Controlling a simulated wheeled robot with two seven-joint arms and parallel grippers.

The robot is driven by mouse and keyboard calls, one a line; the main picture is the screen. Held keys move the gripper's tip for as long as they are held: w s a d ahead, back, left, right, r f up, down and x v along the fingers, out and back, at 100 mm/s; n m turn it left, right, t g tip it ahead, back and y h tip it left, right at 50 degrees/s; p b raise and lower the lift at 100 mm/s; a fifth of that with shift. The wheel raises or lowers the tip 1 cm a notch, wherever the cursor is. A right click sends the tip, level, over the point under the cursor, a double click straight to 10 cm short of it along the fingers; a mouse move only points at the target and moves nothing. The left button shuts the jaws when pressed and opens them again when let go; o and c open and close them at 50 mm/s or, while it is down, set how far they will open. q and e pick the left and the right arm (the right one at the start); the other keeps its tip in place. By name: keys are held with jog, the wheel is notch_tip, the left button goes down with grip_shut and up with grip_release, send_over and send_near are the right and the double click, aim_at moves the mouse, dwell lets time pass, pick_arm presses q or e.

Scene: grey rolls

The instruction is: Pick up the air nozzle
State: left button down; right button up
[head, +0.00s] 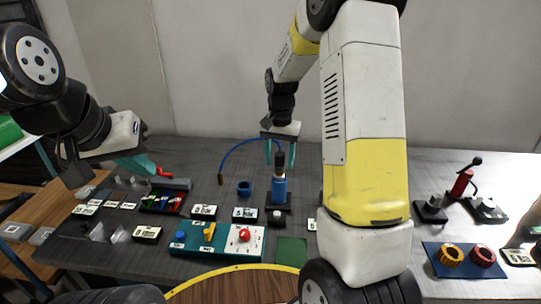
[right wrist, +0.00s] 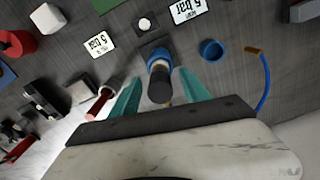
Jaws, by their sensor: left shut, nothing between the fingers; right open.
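A blue upright piece with a black top (head: 279,190), which looks like the air nozzle, stands on a black base (head: 283,208). A thin blue hose arches behind it to a brown end (head: 220,179). My right gripper (head: 280,158) is open above it, fingers pointing down on either side of its top. In the right wrist view the dark top (right wrist: 160,86) shows between the open teal fingers of the right gripper (right wrist: 160,92); I cannot tell if they touch it. My left gripper (head: 150,166) is shut and empty at the left, near a red part.
A teal panel (head: 217,255) with a red dial and yellow lever lies in front. A blue ring (head: 244,188) is left of the nozzle. A blue mat (head: 464,272) with two rings lies at right. Small labels and black stands are spread around. My right arm hides part of the table.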

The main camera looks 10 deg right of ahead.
notch_tip(320, 180, down, 2)
jog(key=shift+c, duration=0.2)
grip_shut()
jog(key=shift+r, duration=0.1)
notch_tip(320, 180, up, 4)
jog(key=shift+f, duration=0.25)
jog(key=s+a+r, duration=0.1)
jog(key=s, duration=1.5)
jog(key=shift+a+r, duration=0.2)
jog(key=shift+a, duration=0.15)
jog(key=shift+f, duration=0.15)
